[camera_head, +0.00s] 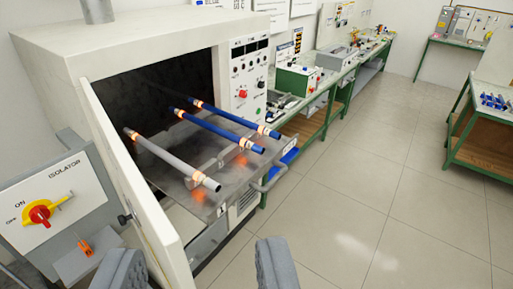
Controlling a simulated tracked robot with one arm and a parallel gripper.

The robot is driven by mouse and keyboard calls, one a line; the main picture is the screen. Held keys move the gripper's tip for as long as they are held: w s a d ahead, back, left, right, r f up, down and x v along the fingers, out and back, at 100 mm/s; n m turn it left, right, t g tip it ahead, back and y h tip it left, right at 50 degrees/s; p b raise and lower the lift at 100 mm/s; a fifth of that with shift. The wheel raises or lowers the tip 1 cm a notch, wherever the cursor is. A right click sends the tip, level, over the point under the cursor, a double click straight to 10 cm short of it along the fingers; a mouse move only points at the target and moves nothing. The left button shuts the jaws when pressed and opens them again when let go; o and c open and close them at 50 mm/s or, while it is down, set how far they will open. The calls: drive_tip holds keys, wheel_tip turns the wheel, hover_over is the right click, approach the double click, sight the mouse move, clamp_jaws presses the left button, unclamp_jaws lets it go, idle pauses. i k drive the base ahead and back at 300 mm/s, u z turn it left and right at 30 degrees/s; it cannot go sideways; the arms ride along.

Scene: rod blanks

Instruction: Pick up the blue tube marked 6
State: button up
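Two blue tubes lie on a metal tray (180,185) drawn out of an open furnace: a middle blue tube (220,133) and a far blue tube (228,116). Both have glowing orange bands near their ends. I cannot read a 6 on either. A grey tube (170,158) with similar bands lies nearest on the same tray. My gripper (196,265) is at the bottom edge, its two grey fingers wide apart with nothing between them. It is apart from the tubes, which lie beyond it.
The open furnace door (130,180) stands left of the tray. An isolator box (50,205) with a red-yellow switch is at far left. Green-framed benches line the back; a right-hand bench (490,125) holds small blue pieces. The tiled floor (370,215) is clear.

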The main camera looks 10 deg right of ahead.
sight(246, 143)
drive_tip(key=u, duration=0.05)
drive_tip(key=k, duration=0.4)
drive_tip(key=z, duration=0.9)
drive_tip(key=i, duration=2.45)
drive_tip(key=u, duration=0.75)
